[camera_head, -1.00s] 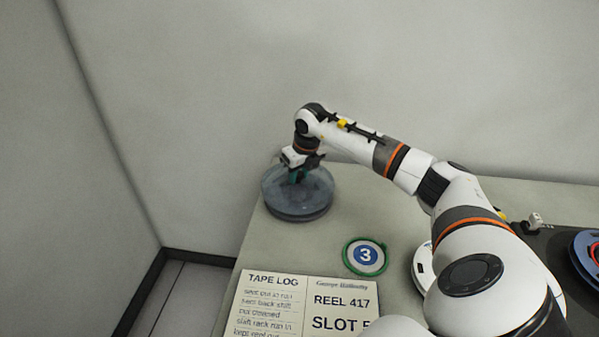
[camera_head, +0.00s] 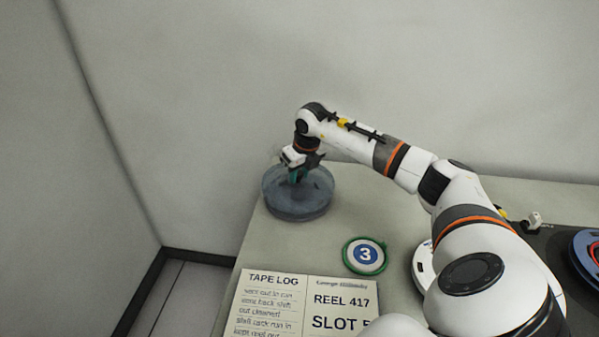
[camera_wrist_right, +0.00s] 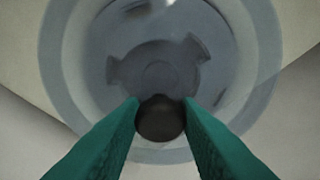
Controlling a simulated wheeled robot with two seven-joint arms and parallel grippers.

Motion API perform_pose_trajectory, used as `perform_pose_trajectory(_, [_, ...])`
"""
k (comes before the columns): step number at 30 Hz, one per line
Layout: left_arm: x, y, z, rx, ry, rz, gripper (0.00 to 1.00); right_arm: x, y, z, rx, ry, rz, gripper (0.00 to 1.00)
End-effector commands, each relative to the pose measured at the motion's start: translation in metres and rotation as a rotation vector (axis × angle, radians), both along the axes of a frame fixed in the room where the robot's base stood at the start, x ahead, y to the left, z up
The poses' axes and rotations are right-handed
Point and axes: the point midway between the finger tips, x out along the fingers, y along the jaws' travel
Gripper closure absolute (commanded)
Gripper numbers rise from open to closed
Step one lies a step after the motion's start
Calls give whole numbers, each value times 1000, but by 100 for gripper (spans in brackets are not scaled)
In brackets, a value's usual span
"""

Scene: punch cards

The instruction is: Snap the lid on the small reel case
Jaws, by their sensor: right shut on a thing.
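The small reel case (camera_head: 300,212) is a round, translucent blue-grey case at the far left corner of the table. Its lid (camera_head: 322,186) is a clear disc that sits on or just over it; I cannot tell whether the two are snapped together. My right gripper (camera_head: 296,177) points down at the lid's middle. In the right wrist view the green fingers of my right gripper (camera_wrist_right: 160,112) are shut on a dark round knob (camera_wrist_right: 160,122) at the lid's centre. The round rim shows around it in that view (camera_wrist_right: 262,65). My left gripper is not in view.
An open tape log (camera_head: 268,300) lies at the table's front edge. A green-rimmed round badge marked 3 (camera_head: 364,256) lies behind it. A dark deck with a blue reel (camera_head: 583,262) stands at the right. Bare table lies between the case and the badge. A wall stands behind.

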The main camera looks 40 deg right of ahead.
Motion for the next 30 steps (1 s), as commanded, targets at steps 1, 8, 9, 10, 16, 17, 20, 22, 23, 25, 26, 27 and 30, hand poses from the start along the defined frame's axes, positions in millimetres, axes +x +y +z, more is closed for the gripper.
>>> perform_pose_trajectory(1, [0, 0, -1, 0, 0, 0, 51, 0, 0, -2, 0, 0, 0, 89])
perform_pose_trajectory(8, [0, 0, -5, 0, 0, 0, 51, 0, 0, -8, 0, 0, 0, 89])
perform_pose_trajectory(9, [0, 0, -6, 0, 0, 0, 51, 0, 0, -9, 0, 0, 0, 89])
perform_pose_trajectory(10, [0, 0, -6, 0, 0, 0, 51, 0, 0, -10, 0, 0, 0, 89])
perform_pose_trajectory(16, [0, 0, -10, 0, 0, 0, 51, 0, 0, -15, 0, 0, 0, 89])
perform_pose_trajectory(17, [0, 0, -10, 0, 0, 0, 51, 0, 0, -15, 0, 0, 0, 89])
perform_pose_trajectory(20, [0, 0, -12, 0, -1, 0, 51, 0, 0, -18, 0, 0, 0, 89])
perform_pose_trajectory(22, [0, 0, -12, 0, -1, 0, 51, 0, 0, -18, 0, 0, 0, 89])
perform_pose_trajectory(23, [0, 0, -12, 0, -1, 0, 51, 0, 0, -19, 0, 0, 0, 89])
perform_pose_trajectory(25, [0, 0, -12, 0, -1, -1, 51, 0, 0, -18, 0, 0, 0, 89])
perform_pose_trajectory(26, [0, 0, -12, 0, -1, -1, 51, 0, 0, -18, 0, 0, 0, 89])
perform_pose_trajectory(27, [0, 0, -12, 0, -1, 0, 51, 0, 0, -18, 0, 0, 0, 89])
perform_pose_trajectory(30, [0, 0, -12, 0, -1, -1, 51, 0, 0, -18, 0, 0, 0, 89])
